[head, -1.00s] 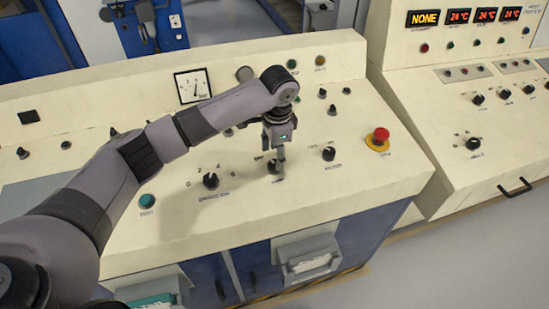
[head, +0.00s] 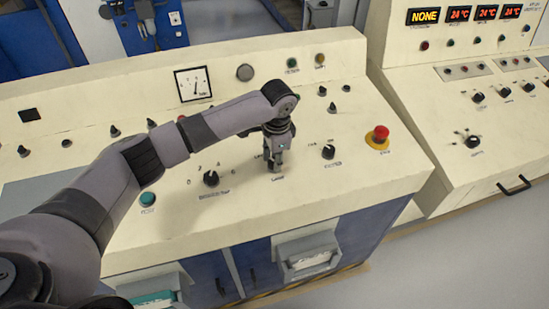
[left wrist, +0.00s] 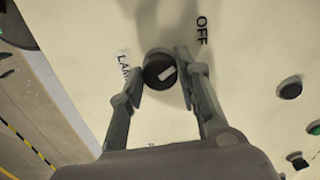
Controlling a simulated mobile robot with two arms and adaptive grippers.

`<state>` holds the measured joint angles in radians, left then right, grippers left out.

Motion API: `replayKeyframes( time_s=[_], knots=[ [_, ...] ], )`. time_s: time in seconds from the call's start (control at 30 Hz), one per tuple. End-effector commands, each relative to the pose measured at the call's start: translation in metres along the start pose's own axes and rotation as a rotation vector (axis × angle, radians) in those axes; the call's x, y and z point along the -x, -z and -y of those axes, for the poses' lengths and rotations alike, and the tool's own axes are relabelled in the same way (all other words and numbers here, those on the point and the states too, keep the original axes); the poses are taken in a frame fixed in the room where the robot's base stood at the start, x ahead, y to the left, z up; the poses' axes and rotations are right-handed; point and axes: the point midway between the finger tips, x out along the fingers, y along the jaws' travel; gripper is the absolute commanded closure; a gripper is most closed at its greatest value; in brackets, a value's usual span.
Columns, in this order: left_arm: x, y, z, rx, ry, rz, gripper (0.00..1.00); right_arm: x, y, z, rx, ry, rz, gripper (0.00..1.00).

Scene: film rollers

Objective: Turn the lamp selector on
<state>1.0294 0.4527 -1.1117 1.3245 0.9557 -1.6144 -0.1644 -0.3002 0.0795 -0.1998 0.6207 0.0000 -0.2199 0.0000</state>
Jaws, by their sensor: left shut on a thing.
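The lamp selector (left wrist: 160,70) is a round black knob with a light pointer mark, on the cream panel in the left wrist view. The lettering "OFF" shows to its upper right and part of "LAMP" to its left. My left gripper (left wrist: 159,76) has one finger on each side of the knob and is shut on it. In the head view my left gripper (head: 274,167) points down at the panel and hides most of the selector. My right gripper is not in view.
A black rotary knob (head: 211,178) with numbers is to the left, and another black knob (head: 328,152) is to the right. A red emergency button (head: 380,134) on a yellow base stands further right. A teal button (head: 148,199) is near the front left.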

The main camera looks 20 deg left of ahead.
Motion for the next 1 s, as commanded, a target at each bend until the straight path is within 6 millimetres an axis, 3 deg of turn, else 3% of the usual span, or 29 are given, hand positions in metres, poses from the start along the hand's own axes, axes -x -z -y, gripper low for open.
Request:
replayKeyframes(
  time_s=[0.33, 0.67, 1.0],
  knots=[
    [0.000, 0.000, 0.000, 0.000, 0.000, 0.000, 0.97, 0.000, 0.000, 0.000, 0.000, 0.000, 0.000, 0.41],
    [0.003, 0.000, 0.000, -0.049, 0.000, 0.000, 0.97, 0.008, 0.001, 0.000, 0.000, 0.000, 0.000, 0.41],
    [0.005, 0.001, 0.000, -0.288, 0.000, 0.000, 0.97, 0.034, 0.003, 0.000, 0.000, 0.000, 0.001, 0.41]
  ],
)
